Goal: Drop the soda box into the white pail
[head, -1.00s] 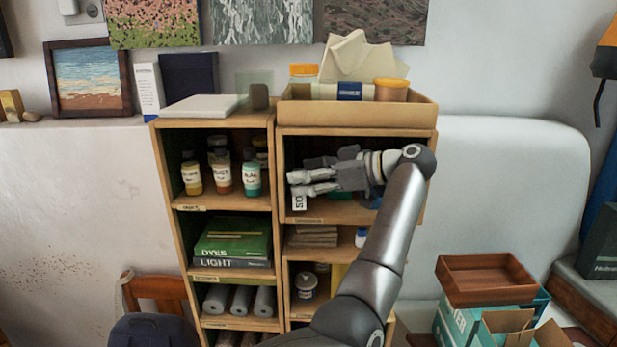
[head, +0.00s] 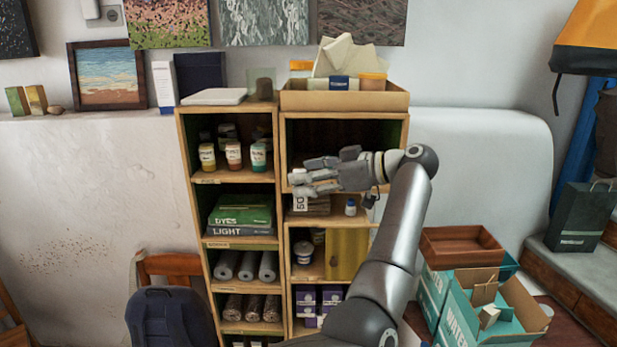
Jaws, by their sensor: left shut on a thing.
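The soda box (head: 300,203) is a small white box with dark letters, of which "SO" shows. My left gripper (head: 308,183) is shut on it, and the fingers hide its upper part. The box hangs under the fingertips, in front of the right column of the shelf unit. A small whitish pot (head: 303,252) stands in a lower compartment of that column; I cannot tell whether it is a pail. No other white pail shows. My right gripper is not in view.
The wooden shelf unit (head: 279,190) holds bottles, books and rolls. An open tray (head: 430,102) does not extend past its top right. Teal cartons (head: 435,290) and a brown wooden tray (head: 460,247) stand at the lower right. A backpack (head: 165,318) is at the lower left.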

